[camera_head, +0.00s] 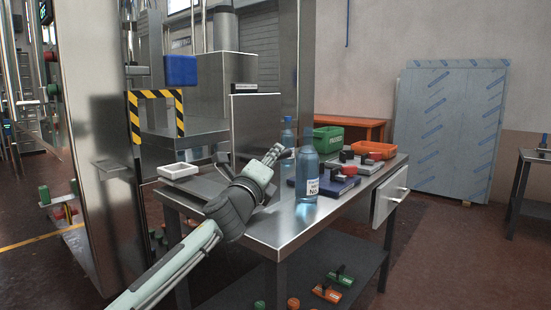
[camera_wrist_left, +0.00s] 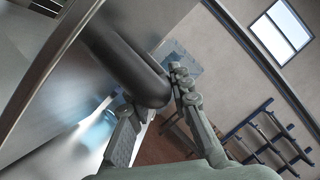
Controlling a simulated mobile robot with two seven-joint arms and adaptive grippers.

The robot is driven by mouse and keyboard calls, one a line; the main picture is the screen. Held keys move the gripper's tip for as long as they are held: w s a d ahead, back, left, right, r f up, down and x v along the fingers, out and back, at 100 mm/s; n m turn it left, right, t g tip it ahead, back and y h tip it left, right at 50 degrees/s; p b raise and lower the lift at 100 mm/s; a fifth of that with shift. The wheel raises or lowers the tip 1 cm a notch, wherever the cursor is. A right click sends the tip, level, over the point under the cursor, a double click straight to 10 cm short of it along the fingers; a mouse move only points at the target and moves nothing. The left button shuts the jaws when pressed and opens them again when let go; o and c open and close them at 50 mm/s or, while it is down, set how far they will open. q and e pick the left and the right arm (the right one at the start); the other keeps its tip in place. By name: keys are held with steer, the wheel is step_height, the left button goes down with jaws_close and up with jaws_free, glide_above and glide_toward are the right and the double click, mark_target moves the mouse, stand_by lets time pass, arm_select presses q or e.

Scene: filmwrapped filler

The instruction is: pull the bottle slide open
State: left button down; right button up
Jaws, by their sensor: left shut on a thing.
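My left gripper (camera_head: 277,153) reaches over the steel bench from the lower left, in front of an upright steel panel (camera_head: 255,120) with a dark label strip. In the left wrist view its fingers (camera_wrist_left: 155,95) are shut on a dark, round-ended bar (camera_wrist_left: 138,65), which looks like a handle. The head view does not show this bar clearly, and I cannot tell how far the slide is open. A blue bottle (camera_head: 307,178) with a white label stands upright on the bench, right of the gripper. Another blue bottle (camera_head: 287,138) stands behind the gripper. My right gripper is not in view.
A green crate (camera_head: 328,139), an orange tray (camera_head: 374,149) and blue trays stand at the back right. A white tray (camera_head: 179,170) sits at the left. The front bench top is clear.

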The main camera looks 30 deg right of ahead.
arm_select(q)
steer(key=c, duration=1.4)
jaws_free()
steer(key=shift+o, duration=0.2)
steer(key=v, duration=1.2)
steer(key=shift+s+f, duration=0.1)
